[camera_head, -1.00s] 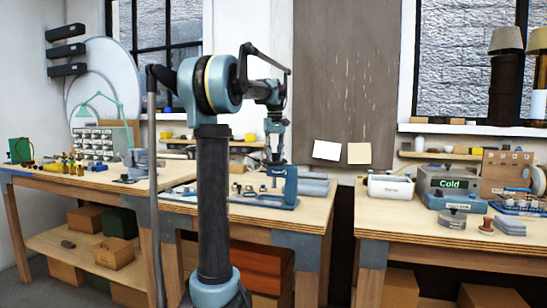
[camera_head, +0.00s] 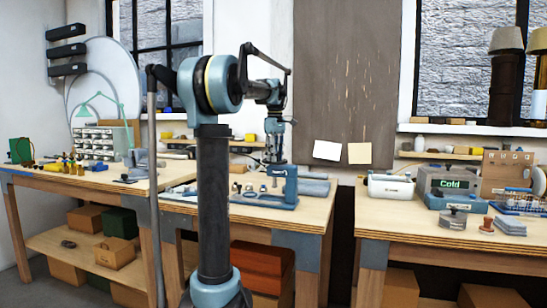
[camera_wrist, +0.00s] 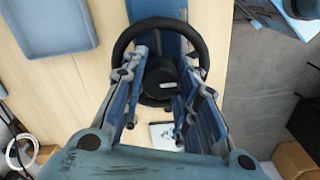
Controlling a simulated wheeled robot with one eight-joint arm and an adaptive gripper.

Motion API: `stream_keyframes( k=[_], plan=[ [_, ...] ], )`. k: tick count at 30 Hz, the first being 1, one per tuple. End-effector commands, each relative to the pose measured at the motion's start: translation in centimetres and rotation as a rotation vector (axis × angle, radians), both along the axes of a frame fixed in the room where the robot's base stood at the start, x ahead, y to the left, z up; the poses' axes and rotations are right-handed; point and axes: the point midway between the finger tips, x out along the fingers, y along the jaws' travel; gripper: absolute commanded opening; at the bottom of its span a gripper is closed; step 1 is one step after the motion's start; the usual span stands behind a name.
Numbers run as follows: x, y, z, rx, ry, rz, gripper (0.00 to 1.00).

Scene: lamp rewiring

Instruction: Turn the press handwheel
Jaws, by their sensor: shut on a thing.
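The blue press (camera_head: 283,187) stands on the middle workbench; its body and base show just right of my arm in the head view. In the wrist view its black round handwheel (camera_wrist: 163,24) lies directly under my gripper, with the blue press body behind it. My gripper (camera_wrist: 160,88) has one finger on each side of the wheel, near its rim and dark hub, and is shut on it. The exact contact points are hard to make out. In the head view my gripper (camera_head: 274,150) points down onto the top of the press, and the wheel is mostly hidden there.
A blue tray (camera_wrist: 48,22) lies on the bench at upper left in the wrist view. A gap separates the two benches.

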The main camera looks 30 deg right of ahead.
Motion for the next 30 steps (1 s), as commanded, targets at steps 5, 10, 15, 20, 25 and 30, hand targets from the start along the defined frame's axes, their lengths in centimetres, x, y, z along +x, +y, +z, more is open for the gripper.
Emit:
stream_keyframes(
  k=[5, 10, 15, 20, 25, 30],
  plan=[
    [0.2, 0.1, 0.0, 0.000, -0.003, 0.008, 0.04],
    [0.2, 0.0, 0.0, 0.000, -0.003, 0.007, 0.04],
    [0.1, 0.0, 0.0, 0.001, -0.002, 0.006, 0.36],
    [0.1, 0.0, 0.0, 0.000, -0.001, 0.005, 0.36],
    [0.0, 0.0, 0.2, 0.000, -0.001, 0.005, 0.36],
    [0.1, 0.0, 1.7, 0.000, 0.000, 0.005, 0.36]
  ],
)
